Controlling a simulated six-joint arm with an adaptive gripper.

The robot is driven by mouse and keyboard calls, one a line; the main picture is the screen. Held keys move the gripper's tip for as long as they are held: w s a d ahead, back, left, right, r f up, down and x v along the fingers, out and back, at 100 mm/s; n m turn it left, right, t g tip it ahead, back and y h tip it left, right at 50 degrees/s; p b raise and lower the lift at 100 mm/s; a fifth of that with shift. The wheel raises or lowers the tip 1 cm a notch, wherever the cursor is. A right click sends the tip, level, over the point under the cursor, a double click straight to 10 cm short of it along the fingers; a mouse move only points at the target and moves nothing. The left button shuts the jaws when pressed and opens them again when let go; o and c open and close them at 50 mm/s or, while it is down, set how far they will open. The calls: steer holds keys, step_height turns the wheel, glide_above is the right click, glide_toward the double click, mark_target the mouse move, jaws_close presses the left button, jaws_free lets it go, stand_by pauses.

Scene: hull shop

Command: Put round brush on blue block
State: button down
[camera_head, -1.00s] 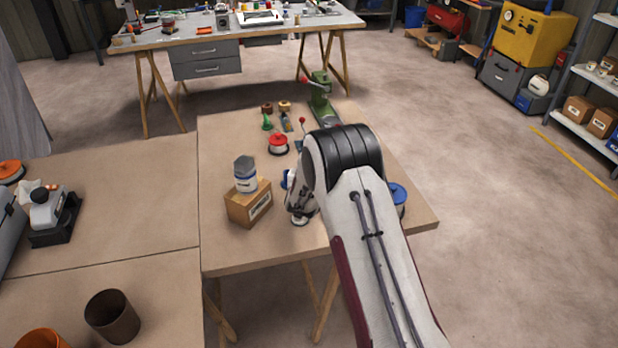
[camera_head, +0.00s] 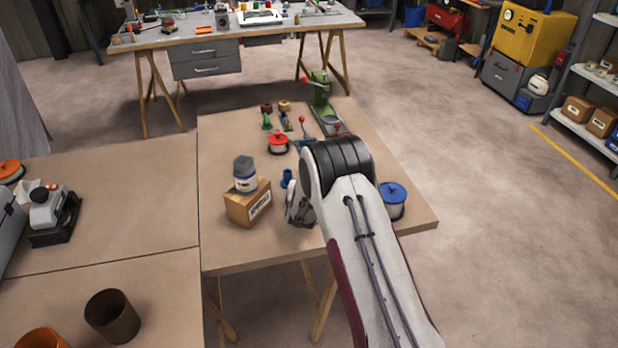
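My gripper (camera_head: 299,217) hangs low over the near middle of the brown table, just right of the cardboard box. My arm hides much of it, and its fingertips are too small and covered to read. A small blue object (camera_head: 287,179) stands just behind the gripper; I cannot tell whether it is the blue block. Another blue piece (camera_head: 303,143) lies farther back, partly behind my arm. I cannot identify the round brush with certainty; a small dark brush-like item (camera_head: 286,122) stands at the back beside a green item (camera_head: 266,121).
The cardboard box (camera_head: 240,208) carries a grey-topped jar (camera_head: 245,177). A red-topped round container (camera_head: 278,144) and a green press (camera_head: 322,100) stand at the back. A blue-lidded container (camera_head: 393,202) stands right of my arm. The table's left-back part is bare.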

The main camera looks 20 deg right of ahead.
steer(key=shift+f, duration=0.15)
steer(key=c, duration=2.3)
jaws_free()
steer(key=shift+r, duration=0.2)
steer(key=shift+s+r, duration=0.1)
steer(key=shift+s, duration=0.1)
steer(key=shift+v, duration=5.75)
